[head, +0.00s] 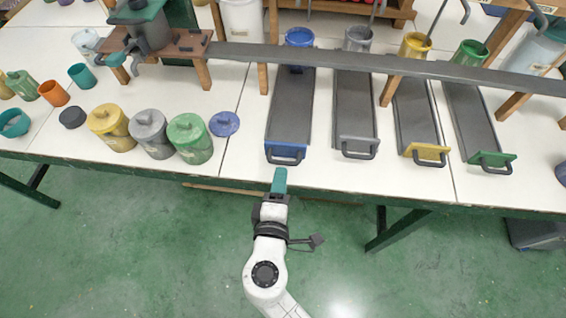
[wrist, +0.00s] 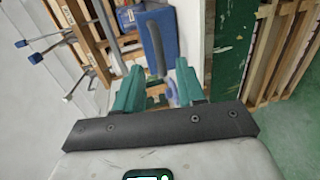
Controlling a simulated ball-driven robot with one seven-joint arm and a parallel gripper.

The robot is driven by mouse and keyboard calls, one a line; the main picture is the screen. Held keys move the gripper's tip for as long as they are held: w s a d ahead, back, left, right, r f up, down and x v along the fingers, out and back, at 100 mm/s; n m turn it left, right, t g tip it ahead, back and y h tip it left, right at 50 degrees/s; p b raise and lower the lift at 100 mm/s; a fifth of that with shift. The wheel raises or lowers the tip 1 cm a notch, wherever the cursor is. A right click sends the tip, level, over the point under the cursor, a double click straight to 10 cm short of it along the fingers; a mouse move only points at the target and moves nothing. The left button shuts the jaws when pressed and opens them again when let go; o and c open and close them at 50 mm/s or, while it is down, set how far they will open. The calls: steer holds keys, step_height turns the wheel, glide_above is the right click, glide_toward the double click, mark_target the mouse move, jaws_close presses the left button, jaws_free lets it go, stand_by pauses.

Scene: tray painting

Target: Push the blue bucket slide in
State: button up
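The blue bucket (head: 299,37) stands at the far end of a long grey slide (head: 291,105), behind the dark crossbar. The slide's near end has a blue front plate with a dark handle (head: 285,155), close to the table's front edge. In the wrist view the blue plate (wrist: 152,38) and its handle appear just beyond the fingers. My gripper (head: 279,180) is in front of the table edge, just short of the blue handle and apparently not touching it. In the wrist view my gripper (wrist: 158,82) has its two teal fingers apart with nothing clearly held between them.
Parallel slides with grey (head: 359,152), yellow (head: 428,158) and green (head: 493,162) fronts lie to the right. Lidded yellow, grey and green pots and a blue lid (head: 224,124) stand to the left. The dark crossbar (head: 390,64) spans the slides on wooden legs.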

steer(key=shift+x, duration=2.55)
steer(key=shift+c, duration=0.4)
jaws_close()
